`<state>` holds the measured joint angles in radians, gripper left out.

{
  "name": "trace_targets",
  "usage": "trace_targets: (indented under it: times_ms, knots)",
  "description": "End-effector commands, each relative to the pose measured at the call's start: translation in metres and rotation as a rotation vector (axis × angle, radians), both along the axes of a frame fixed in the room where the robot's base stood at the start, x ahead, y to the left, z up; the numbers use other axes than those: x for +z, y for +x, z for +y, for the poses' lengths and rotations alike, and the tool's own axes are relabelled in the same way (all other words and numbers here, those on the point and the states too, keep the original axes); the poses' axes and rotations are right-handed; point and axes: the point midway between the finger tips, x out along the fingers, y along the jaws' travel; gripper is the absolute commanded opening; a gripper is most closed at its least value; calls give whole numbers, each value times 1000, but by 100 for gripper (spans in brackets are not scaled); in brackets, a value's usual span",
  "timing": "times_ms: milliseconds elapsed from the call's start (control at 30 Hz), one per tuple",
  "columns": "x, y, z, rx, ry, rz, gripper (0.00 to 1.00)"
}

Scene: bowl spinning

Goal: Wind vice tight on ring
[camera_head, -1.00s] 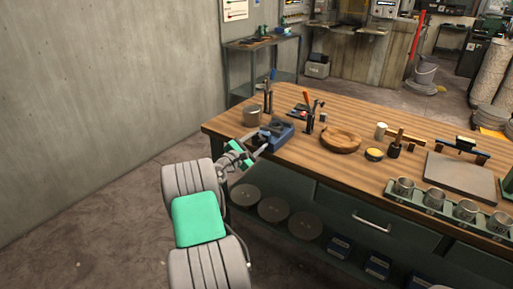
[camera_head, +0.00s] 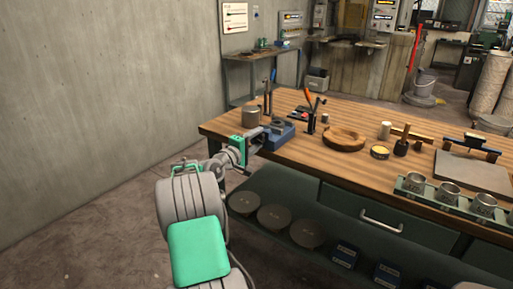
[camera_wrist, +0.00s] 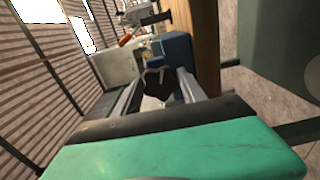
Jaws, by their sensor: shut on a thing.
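The blue vice (camera_head: 282,137) sits at the left front corner of the wooden bench in the head view. It also shows in the wrist view (camera_wrist: 178,48). My gripper (camera_head: 262,144) is at the vice's front left side. In the wrist view my gripper's (camera_wrist: 158,82) two pale fingers stand on either side of a dark vice handle (camera_wrist: 155,78) and are shut on it. A dark round shape (camera_head: 278,123) shows at the top of the vice. I cannot tell whether it is the ring; the jaw gap is too small to read.
The wooden bench (camera_head: 330,172) carries a grey pot (camera_head: 251,116) behind the vice, upright tools and a wooden bowl (camera_head: 344,138) to its right. A tray of metal cups (camera_head: 448,193) lies at the right. Floor left of the bench is clear.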

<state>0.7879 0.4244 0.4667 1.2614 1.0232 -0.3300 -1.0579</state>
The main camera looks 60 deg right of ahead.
Motion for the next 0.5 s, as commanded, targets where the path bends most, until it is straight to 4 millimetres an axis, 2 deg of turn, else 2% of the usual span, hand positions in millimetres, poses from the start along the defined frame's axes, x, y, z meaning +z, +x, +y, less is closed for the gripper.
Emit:
trace_targets:
  times_ms: [33,500]
  knots:
    - [-6,0,0,-1,-9,-42,8]
    - [-8,0,0,-1,-79,-483,8]
